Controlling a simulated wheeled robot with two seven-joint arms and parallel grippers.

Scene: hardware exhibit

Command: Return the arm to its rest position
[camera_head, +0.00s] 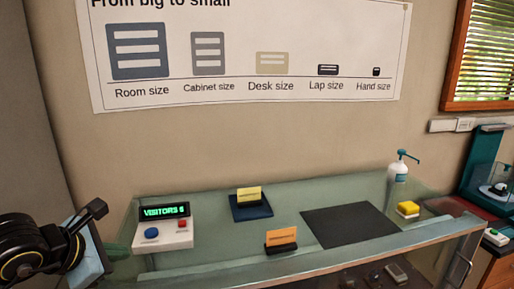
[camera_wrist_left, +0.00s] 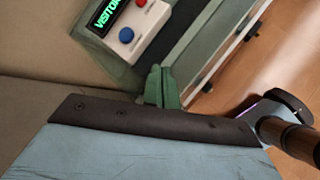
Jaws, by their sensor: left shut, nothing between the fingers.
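My left arm comes in at the lower left of the head view, with its black joints and blue-grey housing. My left gripper (camera_head: 119,252) shows there as small green fingers beside the left end of the glass counter. In the left wrist view the green fingers (camera_wrist_left: 161,75) are shut together with nothing between them. They are near the visitor counter box (camera_wrist_left: 139,29), apart from its buttons. My right gripper is not in view.
The glass-topped case (camera_head: 225,253) holds the visitor counter box (camera_head: 164,228), a yellow card on a blue stand (camera_head: 250,207), an orange card (camera_head: 281,240), a dark mat (camera_head: 350,225), a yellow block (camera_head: 408,209) and a pump bottle (camera_head: 398,172). A wooden floor (camera_wrist_left: 285,65) lies beside the case.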

